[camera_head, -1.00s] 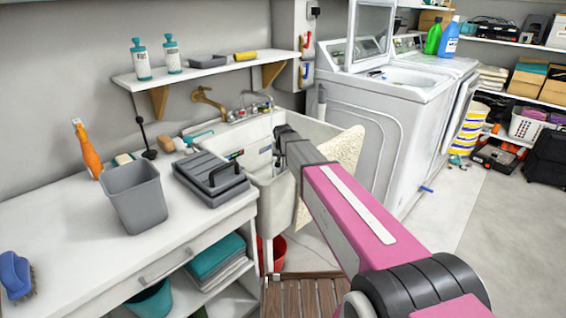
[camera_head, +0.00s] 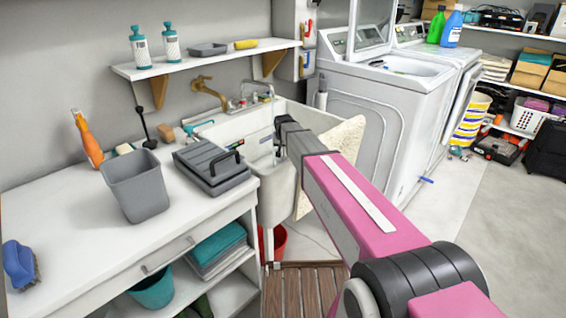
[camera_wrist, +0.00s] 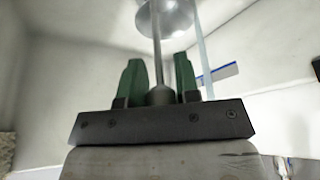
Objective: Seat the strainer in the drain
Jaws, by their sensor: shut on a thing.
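In the wrist view, my gripper (camera_wrist: 159,68) has its two green fingers around the thin metal stem of the strainer (camera_wrist: 158,40). The stem runs away from the fingers to a shiny round metal part (camera_wrist: 172,16) at the top edge, which is partly cut off. White sink walls surround it. In the head view, the white sink (camera_head: 325,118) stands between the counter and the washer, and my arm reaches over it. My fingers, the strainer and the drain are hidden there. I cannot tell whether the strainer touches the drain.
A white counter (camera_head: 75,222) on the left holds a grey bin (camera_head: 137,188) and a grey case (camera_head: 212,170) beside the sink. A brass tap (camera_head: 209,92) is on the wall behind. A washer (camera_head: 385,105) stands close on the right.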

